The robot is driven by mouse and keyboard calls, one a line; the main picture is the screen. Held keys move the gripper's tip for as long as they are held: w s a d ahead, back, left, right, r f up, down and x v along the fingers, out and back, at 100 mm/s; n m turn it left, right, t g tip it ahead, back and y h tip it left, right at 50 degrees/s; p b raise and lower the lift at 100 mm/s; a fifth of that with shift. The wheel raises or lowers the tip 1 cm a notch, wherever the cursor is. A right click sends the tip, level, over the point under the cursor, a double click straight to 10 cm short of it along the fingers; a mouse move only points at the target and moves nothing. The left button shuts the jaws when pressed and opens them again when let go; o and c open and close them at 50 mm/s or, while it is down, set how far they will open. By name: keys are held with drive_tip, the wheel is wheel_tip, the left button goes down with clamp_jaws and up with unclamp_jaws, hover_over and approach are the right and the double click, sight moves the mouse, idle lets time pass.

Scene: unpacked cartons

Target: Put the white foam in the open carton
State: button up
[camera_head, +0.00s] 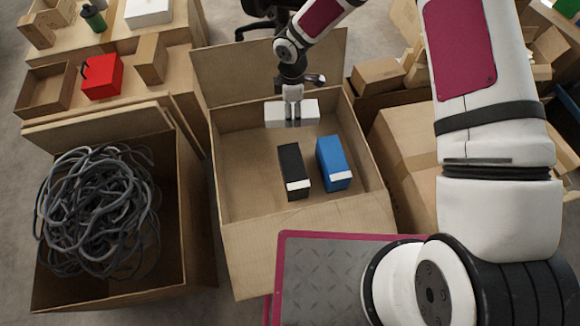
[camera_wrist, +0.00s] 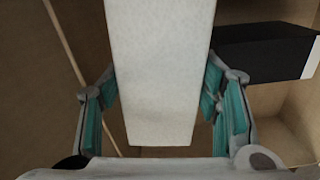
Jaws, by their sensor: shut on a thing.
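The white foam (camera_head: 306,112) is a pale block at the far end of the open carton (camera_head: 240,196) in the head view. My gripper (camera_head: 293,113) is over it and shut on it. In the wrist view, the white foam (camera_wrist: 158,75) runs between the two teal-padded fingers of my gripper (camera_wrist: 160,103). The foam is inside the carton's outline, near its back wall. I cannot tell whether it touches the carton floor.
A black box (camera_head: 291,169) and a blue box (camera_head: 332,163) stand in the open carton, in front of the foam. The carton's left floor is clear. A carton of grey cables (camera_head: 98,210) stands to the left. A closed carton (camera_head: 405,150) stands to the right.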

sight(282, 110)
drive_tip(key=shift+n, duration=0.8)
drive_tip(key=a+f, duration=0.3)
drive_tip(key=shift+s+f, duration=0.1)
drive_tip(key=shift+s, duration=0.05)
wheel_tip(282, 110, down, 5)
drive_tip(key=shift+f+b, duration=0.15)
drive_tip(key=shift+b, duration=0.9)
drive_tip(key=shift+f+b, duration=0.75)
drive_tip(key=shift+f, duration=1.4)
drive_tip(key=shift+f, duration=0.15)
drive_tip(key=o, duration=0.8)
drive_tip(key=shift+o, duration=0.2)
wheel_tip(282, 110, up, 12)
drive_tip(key=p, duration=0.4)
